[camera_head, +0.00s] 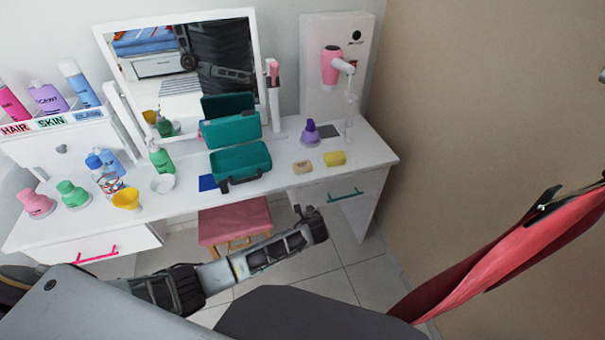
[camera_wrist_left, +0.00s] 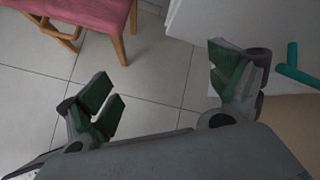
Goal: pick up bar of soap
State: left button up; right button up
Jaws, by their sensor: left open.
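A tan bar (camera_head: 302,167) with dark marking lies on the white vanity top near its front right edge; it looks like the bar of soap. A yellow block (camera_head: 335,158) lies just right of it, and I cannot tell if it is soap or a sponge. My left gripper (camera_head: 306,212) is in front of the vanity, lower than the bars and apart from them. In the left wrist view the left gripper (camera_wrist_left: 165,82) is open and empty above the tiled floor; neither bar shows there. My right gripper is not in view.
An open teal case (camera_head: 241,164) stands left of the bars, a purple bottle (camera_head: 310,134) behind. Below are a drawer with a teal handle (camera_head: 345,195) and a pink stool (camera_head: 234,222). Red cloth (camera_head: 510,250) hangs at right. Floor between is clear.

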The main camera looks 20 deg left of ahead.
pick_arm(q)
jog(key=w+d+r+m+t+y+b, duration=0.2)
jog(key=w+r+m, duration=0.15)
jog(key=r, duration=0.55)
jog(key=m+t+y+b, duration=0.2)
jog(key=m+b, duration=0.1)
send_near(303, 167)
jog(key=v, duration=0.4)
jog(key=shift+a, duration=0.15)
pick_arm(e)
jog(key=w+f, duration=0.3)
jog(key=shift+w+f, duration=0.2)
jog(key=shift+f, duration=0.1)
pick_arm(q)
jog(key=shift+w+f, duration=0.1)
jog(key=shift+b+x, duration=0.3)
jog(key=shift+x, duration=4.05)
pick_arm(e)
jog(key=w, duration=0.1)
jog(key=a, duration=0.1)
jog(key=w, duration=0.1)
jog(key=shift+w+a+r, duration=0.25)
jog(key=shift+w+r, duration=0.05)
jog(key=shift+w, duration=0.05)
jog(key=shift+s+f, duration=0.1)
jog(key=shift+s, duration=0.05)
